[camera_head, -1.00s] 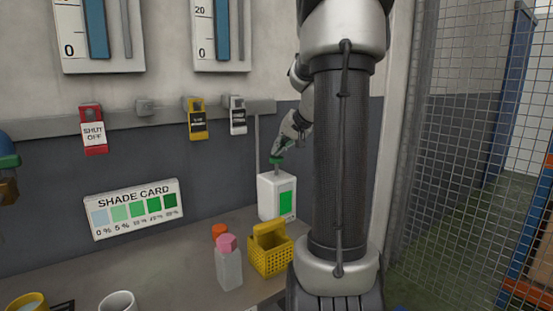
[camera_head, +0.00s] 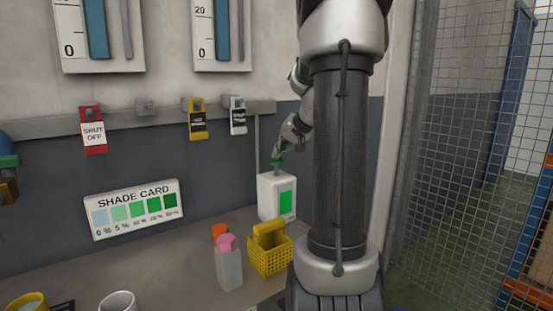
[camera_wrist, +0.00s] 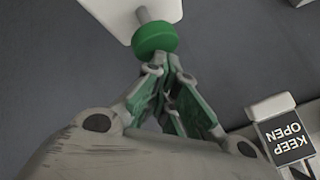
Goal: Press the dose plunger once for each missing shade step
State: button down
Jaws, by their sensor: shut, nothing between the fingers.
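The dose dispenser is a white box (camera_head: 265,196) with a bright green front panel (camera_head: 286,202), standing on the counter by the wall. Its plunger has a round green knob on a grey stem; the knob (camera_wrist: 155,38) shows clearly in the wrist view. My gripper (camera_wrist: 166,66) is shut and empty, its fingertips at the knob's edge; whether they touch it is hard to tell. In the head view my gripper (camera_head: 281,153) is above the dispenser, partly covering the knob. The shade card (camera_head: 135,209) leans at the wall, with swatches running from pale blue to dark green.
A yellow basket (camera_head: 270,256), a grey bottle with a pink cap (camera_head: 229,265) and an orange-capped item (camera_head: 219,232) stand in front of the dispenser. A white cup (camera_head: 118,302) and yellow cup (camera_head: 27,302) are at front left. A mesh fence (camera_head: 460,150) is at right.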

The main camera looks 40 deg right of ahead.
jog(key=shift+f, duration=0.7)
dwell(0.3)
jog(key=shift+r, duration=1.75)
jog(key=shift+r, duration=2.5)
jog(key=shift+r, duration=0.1)
notch_tip(320, 180, up, 4)
jog(key=shift+f, duration=0.2)
jog(key=shift+f, duration=0.1)
